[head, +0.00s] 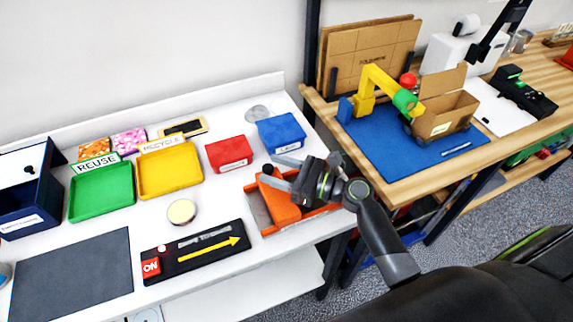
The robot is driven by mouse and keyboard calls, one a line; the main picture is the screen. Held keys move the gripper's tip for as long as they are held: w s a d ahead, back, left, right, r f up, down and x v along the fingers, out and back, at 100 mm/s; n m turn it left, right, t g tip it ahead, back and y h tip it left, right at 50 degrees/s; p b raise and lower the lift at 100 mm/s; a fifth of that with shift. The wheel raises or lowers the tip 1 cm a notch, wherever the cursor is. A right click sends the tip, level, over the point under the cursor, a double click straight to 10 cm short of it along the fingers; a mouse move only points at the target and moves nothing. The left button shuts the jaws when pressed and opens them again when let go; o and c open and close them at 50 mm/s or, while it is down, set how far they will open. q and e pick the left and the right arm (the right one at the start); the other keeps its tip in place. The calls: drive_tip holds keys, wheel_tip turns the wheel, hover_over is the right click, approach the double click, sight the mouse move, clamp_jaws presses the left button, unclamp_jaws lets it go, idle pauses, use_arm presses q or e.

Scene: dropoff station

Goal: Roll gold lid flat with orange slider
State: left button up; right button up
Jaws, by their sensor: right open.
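The gold lid (181,212) looks like a small round disc with a pale top and gold rim. It lies on the white table between the yellow tray and the black panel. The orange slider (279,203) is an orange block in an orange-framed bed at the table's right front. My right gripper (271,172) comes in from the right, with its two dark fingers spread open over the slider's back end. They partly hide the slider and frame. I cannot tell whether they touch the slider. My left gripper is out of view.
Green tray (100,192), yellow tray (169,170), red bin (228,152) and blue bin (281,133) line the back. A black panel (196,252) with a yellow arrow and a grey mat (72,277) lie in front. A wooden bench (400,190) stands to the right.

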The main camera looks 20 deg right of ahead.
drive_tip(key=b+v, duration=0.4)
drive_tip(key=v, duration=1.1)
drive_tip(key=shift+s+f, duration=0.1)
drive_tip(key=shift+f, duration=0.05)
drive_tip(key=shift+b+v, duration=0.45)
drive_tip(key=shift+v, duration=0.7)
